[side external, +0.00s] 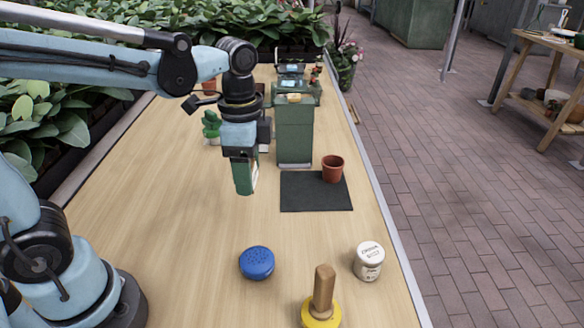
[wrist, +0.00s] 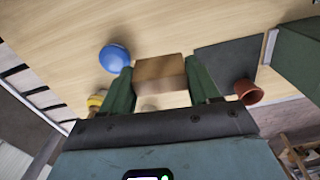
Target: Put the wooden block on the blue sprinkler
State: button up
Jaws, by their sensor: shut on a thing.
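My gripper (wrist: 160,80) is shut on the wooden block (wrist: 158,70), a tan block held between its two green fingers in the wrist view. In the side view my gripper (side external: 245,186) hangs above the table, pointing down, and its fingers mostly hide the block. The blue sprinkler (side external: 257,263) is a round blue thing with a dotted top, lying on the table nearer the camera than my gripper. It also shows in the wrist view (wrist: 115,58), left of the block and apart from it.
A yellow-based tool with an upright wooden handle (side external: 323,292) and a white jar (side external: 369,261) stand near the sprinkler. A terracotta pot (side external: 332,168) stands on a black mat (side external: 312,197) beside a tall green box (side external: 295,135). The table left of the sprinkler is clear.

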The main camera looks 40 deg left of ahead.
jog(key=s+d+r+m, duration=0.3)
jog(key=s+d+m, duration=0.5)
jog(key=s+d, duration=0.7)
send_over(257, 256)
notch_tip(257, 256, down, 7)
jog(key=shift+r, duration=0.1)
jog(key=shift+f, duration=2)
jog(key=shift+f, duration=0.15)
jog(key=o, duration=1)
